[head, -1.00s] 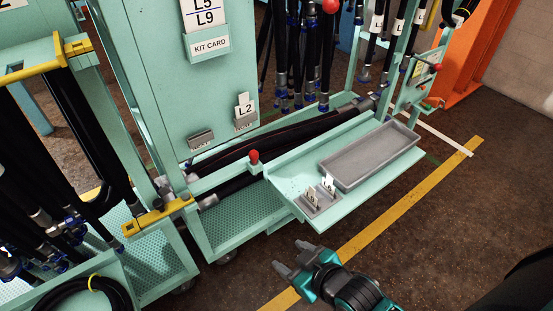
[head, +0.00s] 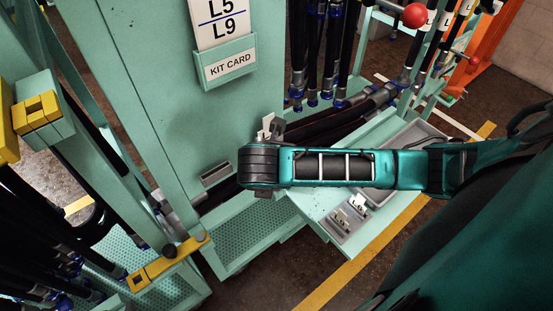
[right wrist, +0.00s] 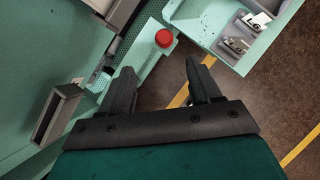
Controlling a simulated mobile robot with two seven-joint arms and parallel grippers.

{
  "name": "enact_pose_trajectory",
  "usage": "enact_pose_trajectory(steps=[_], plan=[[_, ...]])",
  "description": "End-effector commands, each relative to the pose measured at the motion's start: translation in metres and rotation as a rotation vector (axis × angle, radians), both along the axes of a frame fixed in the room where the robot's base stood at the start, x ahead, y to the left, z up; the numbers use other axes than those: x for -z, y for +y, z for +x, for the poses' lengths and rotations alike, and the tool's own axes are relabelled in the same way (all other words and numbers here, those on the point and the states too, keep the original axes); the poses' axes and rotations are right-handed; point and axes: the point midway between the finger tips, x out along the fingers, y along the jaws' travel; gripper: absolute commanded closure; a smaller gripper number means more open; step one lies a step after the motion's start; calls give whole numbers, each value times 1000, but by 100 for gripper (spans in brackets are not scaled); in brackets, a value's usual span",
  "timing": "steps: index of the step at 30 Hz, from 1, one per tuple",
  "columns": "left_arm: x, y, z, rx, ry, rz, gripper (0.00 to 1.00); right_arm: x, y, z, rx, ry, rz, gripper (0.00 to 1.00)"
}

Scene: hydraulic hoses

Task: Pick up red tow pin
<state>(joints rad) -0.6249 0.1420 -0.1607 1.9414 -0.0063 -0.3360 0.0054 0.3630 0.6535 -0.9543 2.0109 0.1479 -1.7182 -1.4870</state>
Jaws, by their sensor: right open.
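The red tow pin (right wrist: 164,38) shows its round red head in the right wrist view, on a teal bar of the cart. It lies beyond the fingertips of my right gripper (right wrist: 160,76), roughly between their lines and apart from them. The two dark fingers are spread with nothing between them. In the head view my right arm (head: 335,167) stretches in from the right across the cart, and it hides the tow pin and the fingers. My left gripper is in neither current view.
A teal shelf (head: 318,222) with a grey tray (head: 424,132) and a small card box (head: 347,217) lies right of the pin. A card pocket (right wrist: 62,108) is left of my gripper. Black hoses (head: 330,45) hang behind. Another red knob (head: 415,15) sits higher up.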

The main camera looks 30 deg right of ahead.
Motion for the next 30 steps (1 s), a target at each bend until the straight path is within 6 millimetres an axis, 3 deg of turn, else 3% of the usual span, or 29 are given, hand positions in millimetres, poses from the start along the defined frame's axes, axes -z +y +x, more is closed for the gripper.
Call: enact_pose_trajectory(steps=[9,16,24,30], plan=[[8,-2,-3,3,8,-2,57,51,-19,20,2,0,0,37],[11,-2,-3,4,8,-1,57,66,-25,25,3,0,2,37],[20,-1,-2,3,5,-1,57,101,-40,34,3,-1,2,37],[19,-1,1,3,-2,-1,57,106,-42,37,1,-2,4,37]])
